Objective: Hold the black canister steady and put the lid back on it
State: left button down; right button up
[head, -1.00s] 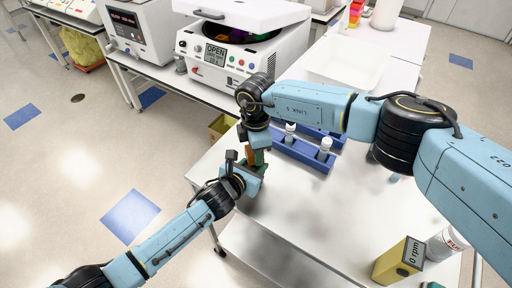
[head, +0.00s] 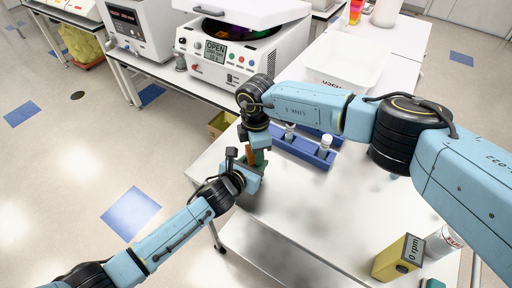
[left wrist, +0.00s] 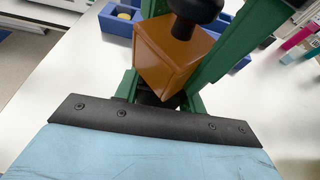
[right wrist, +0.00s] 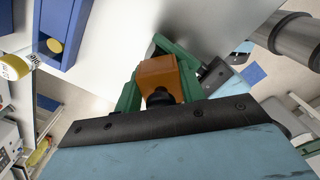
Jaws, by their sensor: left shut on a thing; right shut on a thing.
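The canister (left wrist: 165,62) shows as an orange-brown square block, not black, between the green fingers of my left gripper (head: 251,166), which is shut on it. It also shows in the right wrist view (right wrist: 155,76). A black round knob (left wrist: 195,10), apparently the lid's, stands over the block in the left wrist view. My right gripper (head: 258,147) comes from above and is shut on the knob, which shows close to its palm in the right wrist view (right wrist: 160,97). The lid's rim is hidden, so I cannot tell whether it touches the canister.
A blue rack (head: 306,149) with white-capped tubes stands just right of the grippers. A yellow box reading 0 rpm (head: 398,258) and a white bottle (head: 443,241) stand at the front right. A white bin (head: 345,75) and an open centrifuge (head: 240,55) are behind. The middle tabletop is clear.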

jog(key=o, duration=1)
jog(key=shift+o, duration=0.2)
notch_tip(320, 180, up, 12)
pick_arm(q)
jog(key=c, duration=0.8)
grip_release()
jog(key=shift+o, duration=0.2)
jog(key=p+v, duration=0.1)
jog(key=v, duration=1.2)
jog(key=shift+s+p, duration=0.15)
jog(key=shift+p, duration=0.2)
pick_arm(e)
jog(key=shift+r, duration=0.85)
